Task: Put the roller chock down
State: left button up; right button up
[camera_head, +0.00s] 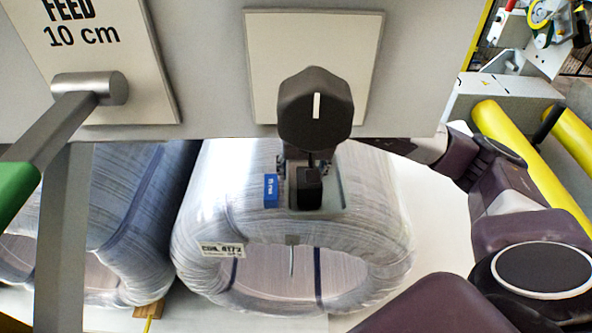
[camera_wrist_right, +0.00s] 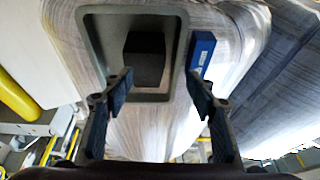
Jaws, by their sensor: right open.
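The roller chock appears to be the black block (camera_head: 309,189) lying in a grey rimmed tray (camera_head: 333,197) in front of the wrapped coil. The wrist view shows the block (camera_wrist_right: 146,62) inside the tray (camera_wrist_right: 94,48), nearer its right wall. My right gripper (camera_head: 306,164) is at the tray's far edge, partly hidden behind a black knob. In the wrist view my right gripper (camera_wrist_right: 159,78) is open, its two fingers apart with nothing held between them. The block lies just beyond the fingertips; I cannot tell whether they touch it. My left gripper is not in view.
A large wrapped coil (camera_head: 215,215) stands behind, another (camera_head: 130,215) at left. The panel with the knob (camera_head: 315,108) and a green-handled lever (camera_head: 95,95) hang in front. Yellow rollers (camera_head: 525,150) are at right.

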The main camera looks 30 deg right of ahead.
jog(key=shift+w+d+r+h, duration=0.15)
jog(key=shift+d, duration=0.25)
jog(key=shift+w+d+r+h, duration=0.1)
jog(key=shift+d+h, duration=0.05)
jog(key=shift+d, duration=0.25)
jog(key=shift+d+f, duration=0.1)
jog(key=shift+d, duration=0.1)
jog(key=f+p, duration=0.1)
jog(key=f, duration=0.1)
jog(key=shift+d+f+p, duration=0.35)
jog(key=shift+f, duration=0.05)
jog(key=p+x, duration=0.1)
jog(key=x, duration=0.3)
jog(key=c, duration=1.4)
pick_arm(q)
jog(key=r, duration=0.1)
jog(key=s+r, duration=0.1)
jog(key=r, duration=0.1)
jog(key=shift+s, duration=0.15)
pick_arm(e)
jog(key=shift+r, duration=0.15)
